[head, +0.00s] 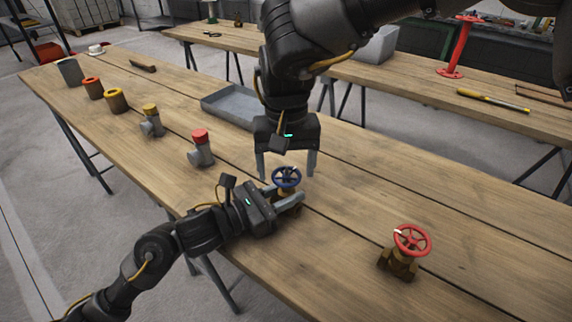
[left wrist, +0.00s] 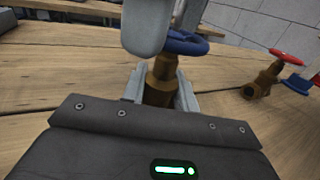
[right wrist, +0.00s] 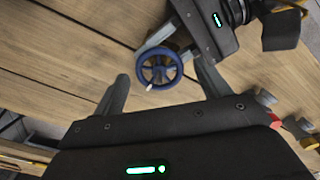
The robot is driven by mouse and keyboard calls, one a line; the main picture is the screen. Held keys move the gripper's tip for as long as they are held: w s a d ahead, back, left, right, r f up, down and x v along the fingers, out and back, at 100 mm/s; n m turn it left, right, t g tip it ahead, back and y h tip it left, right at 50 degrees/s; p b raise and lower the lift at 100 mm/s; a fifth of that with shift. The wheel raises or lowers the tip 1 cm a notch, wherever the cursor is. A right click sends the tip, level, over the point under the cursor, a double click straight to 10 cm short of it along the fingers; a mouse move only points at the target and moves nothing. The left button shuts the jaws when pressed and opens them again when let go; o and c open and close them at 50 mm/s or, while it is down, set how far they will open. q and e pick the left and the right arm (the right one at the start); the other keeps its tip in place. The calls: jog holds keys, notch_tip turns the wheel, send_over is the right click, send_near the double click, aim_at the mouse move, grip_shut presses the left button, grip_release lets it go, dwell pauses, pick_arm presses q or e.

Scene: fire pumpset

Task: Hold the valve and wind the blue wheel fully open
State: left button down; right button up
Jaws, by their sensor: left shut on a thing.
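The brass valve with the blue wheel (head: 287,177) stands on the near wooden table. Its brass body (left wrist: 161,80) sits between the fingers of my left gripper (head: 286,198), which is shut on it from the left, below the wheel. My right gripper (head: 286,166) points down from above and is open. Its fingers are on either side of the blue wheel, which also shows between them in the right wrist view (right wrist: 160,70). I see no clear contact with the rim. In the left wrist view a grey finger hides part of the wheel.
A second brass valve with a red wheel (head: 411,241) stands to the right. A grey tray (head: 228,106) lies behind my right gripper. Red-capped (head: 201,147) and yellow-capped (head: 151,120) fittings stand to the left. The table right of the held valve is mostly clear.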

notch_tip(320, 180, up, 12)
dwell(0.6)
pick_arm(q)
jog(key=c, duration=1)
grip_release()
